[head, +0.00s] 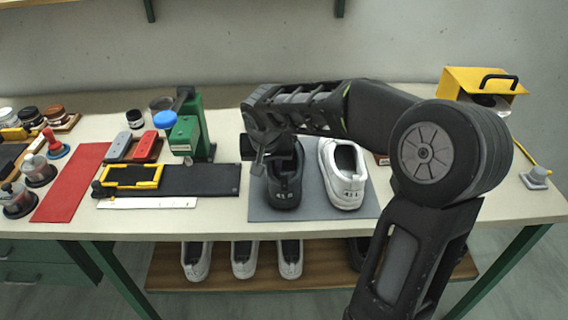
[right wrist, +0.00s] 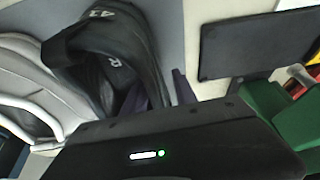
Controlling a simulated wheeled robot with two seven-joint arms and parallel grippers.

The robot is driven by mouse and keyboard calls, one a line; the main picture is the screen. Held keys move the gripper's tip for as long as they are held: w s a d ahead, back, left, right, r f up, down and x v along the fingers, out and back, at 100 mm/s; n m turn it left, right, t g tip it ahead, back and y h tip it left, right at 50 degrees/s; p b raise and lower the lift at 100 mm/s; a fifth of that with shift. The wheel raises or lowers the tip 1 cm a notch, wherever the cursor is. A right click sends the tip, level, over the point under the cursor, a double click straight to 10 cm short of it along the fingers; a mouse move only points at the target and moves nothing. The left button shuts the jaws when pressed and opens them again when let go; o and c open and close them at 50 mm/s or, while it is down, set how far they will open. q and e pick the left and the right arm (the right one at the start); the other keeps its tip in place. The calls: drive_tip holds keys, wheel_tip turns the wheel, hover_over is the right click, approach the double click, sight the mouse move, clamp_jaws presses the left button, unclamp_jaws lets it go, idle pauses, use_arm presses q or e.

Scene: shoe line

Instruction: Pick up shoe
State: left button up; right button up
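A black shoe (head: 284,186) stands on a grey mat (head: 314,211), its heel with a printed number facing me. A white shoe (head: 343,173) stands close to its right. My right gripper (head: 268,160) is over the black shoe's opening, pointing down. In the right wrist view, the black shoe (right wrist: 112,42) is just beyond the gripper (right wrist: 157,95). One finger shows outside the shoe's side wall, and another appears to be inside the opening, with a gap between them. The shoe's far part is hidden by my arm. My left gripper is out of view.
A black board (head: 205,180) with a yellow frame lies left of the mat, and a green device (head: 187,134) stands behind it. Brushes, jars and a red mat (head: 74,182) are farther left. A yellow box (head: 482,84) is at the back right. More shoes stand on a lower shelf (head: 217,281).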

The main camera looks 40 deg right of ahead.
drive_tip(key=shift+c, duration=0.4)
clamp_jaws()
idle(0.9)
